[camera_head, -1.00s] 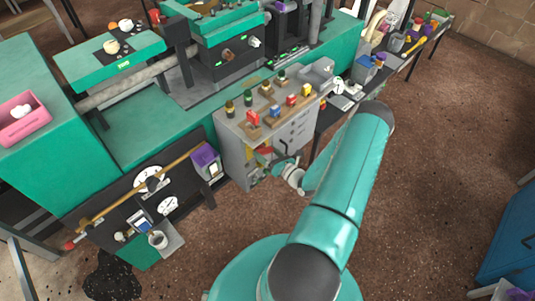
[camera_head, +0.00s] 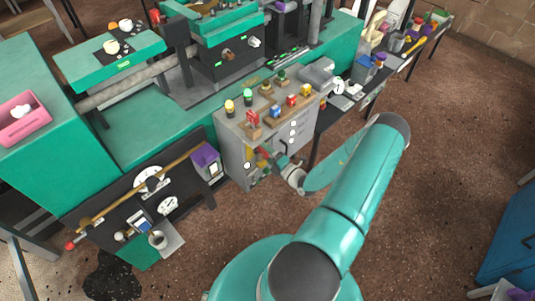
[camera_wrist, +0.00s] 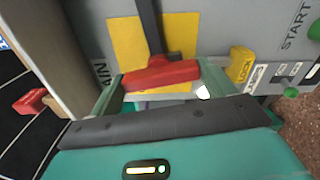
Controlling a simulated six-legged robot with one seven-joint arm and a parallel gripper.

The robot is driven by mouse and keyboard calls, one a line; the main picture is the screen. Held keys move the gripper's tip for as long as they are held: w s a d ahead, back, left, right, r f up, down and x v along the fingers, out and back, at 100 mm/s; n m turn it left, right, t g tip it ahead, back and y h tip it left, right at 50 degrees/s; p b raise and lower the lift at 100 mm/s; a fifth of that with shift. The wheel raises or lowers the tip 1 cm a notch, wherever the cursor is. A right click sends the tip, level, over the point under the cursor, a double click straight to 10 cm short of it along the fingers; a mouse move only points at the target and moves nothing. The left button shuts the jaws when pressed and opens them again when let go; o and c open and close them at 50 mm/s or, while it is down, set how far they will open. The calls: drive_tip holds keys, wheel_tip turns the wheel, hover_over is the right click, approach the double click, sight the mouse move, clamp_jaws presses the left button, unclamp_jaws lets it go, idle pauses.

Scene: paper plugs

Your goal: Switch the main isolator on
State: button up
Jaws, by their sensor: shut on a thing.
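The main isolator is on the front of the grey cabinet (camera_head: 233,151). In the wrist view its red handle (camera_wrist: 160,76) sits at the end of a dark lever (camera_wrist: 149,25) over a yellow plate (camera_wrist: 183,32). My gripper (camera_wrist: 160,87) has its two green fingers at the two ends of the red handle and is shut on it. In the head view my gripper (camera_head: 270,155) is at the cabinet front, small and partly hidden. On the cabinet top a yellow lamp (camera_head: 229,106) and a green lamp (camera_head: 247,97) are lit, and white lights (camera_head: 292,124) show on its front.
A yellow LOCK piece (camera_wrist: 241,65) and a green button (camera_wrist: 291,92) near the word START are right of the handle. A black gauge panel (camera_head: 120,205) with a long brass rod stands left of the cabinet. Brown floor is open to the right.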

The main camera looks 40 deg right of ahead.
drive_tip(key=shift+m, duration=0.9)
drive_tip(key=o, duration=1.3)
drive_tip(key=shift+s, duration=0.1)
drive_tip(key=s, duration=1.3)
drive_tip(key=shift+s+d, duration=0.15)
drive_tip(key=shift+s, duration=0.2)
